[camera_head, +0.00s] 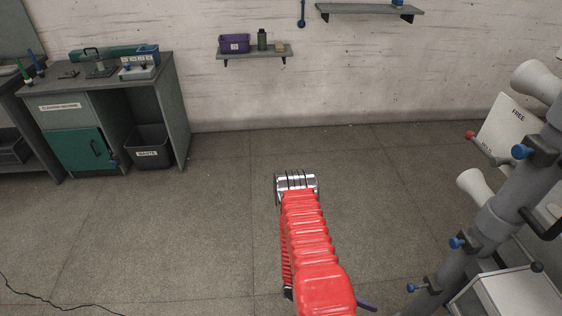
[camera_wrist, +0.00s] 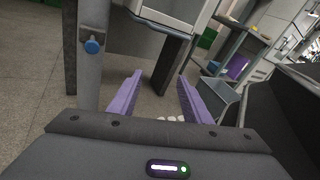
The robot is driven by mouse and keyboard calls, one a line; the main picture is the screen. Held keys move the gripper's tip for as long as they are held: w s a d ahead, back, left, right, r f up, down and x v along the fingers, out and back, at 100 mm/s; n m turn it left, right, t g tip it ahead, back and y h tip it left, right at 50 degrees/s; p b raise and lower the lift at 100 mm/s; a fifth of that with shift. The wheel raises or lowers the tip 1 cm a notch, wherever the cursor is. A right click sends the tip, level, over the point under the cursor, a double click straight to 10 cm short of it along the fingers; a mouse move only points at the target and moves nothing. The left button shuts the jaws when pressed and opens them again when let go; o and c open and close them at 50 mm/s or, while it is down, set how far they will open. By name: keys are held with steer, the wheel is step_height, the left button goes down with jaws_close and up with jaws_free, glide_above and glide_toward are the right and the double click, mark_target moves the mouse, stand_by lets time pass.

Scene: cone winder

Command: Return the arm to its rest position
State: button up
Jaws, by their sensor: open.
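My arm, in a red ribbed cover, reaches forward over the floor in the head view. The gripper is open and empty.
The cone winder frame (camera_head: 490,225) with blue knobs stands close on the right. A workbench (camera_head: 125,85) with a waste bin (camera_head: 150,148) is at the back left. Wall shelves (camera_head: 255,52) hang behind. A black cable (camera_head: 50,308) lies at lower left. The middle floor is clear.

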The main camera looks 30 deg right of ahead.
steer(key=w+a+r+m+t+y, duration=0.3)
steer(key=w+a+r, duration=0.3)
steer(key=r, duration=0.3)
steer(key=w+a+r+m+t+y, duration=0.2)
steer(key=w+a+r+m+t, duration=0.25)
steer(key=r, duration=0.45)
steer(key=w+a+r+m+t+y, duration=0.1)
steer(key=w+a+r+m+y, duration=0.2)
steer(key=w+a+r, duration=0.5)
steer(key=a+r+t+y, duration=0.1)
steer(key=a+r+t, duration=0.4)
steer(key=r, duration=0.7)
steer(key=a+r+t, duration=0.5)
steer(key=r, duration=0.8)
steer(key=shift+s+a+n+y, duration=0.3)
steer(key=shift+n+y, duration=0.1)
steer(key=shift+n, duration=0.05)
steer(key=shift+t, duration=0.25)
steer(key=shift+c, duration=0.6)
steer(key=shift+c, duration=0.8)
steer(key=shift+d, duration=0.1)
steer(key=shift+c, duration=0.2)
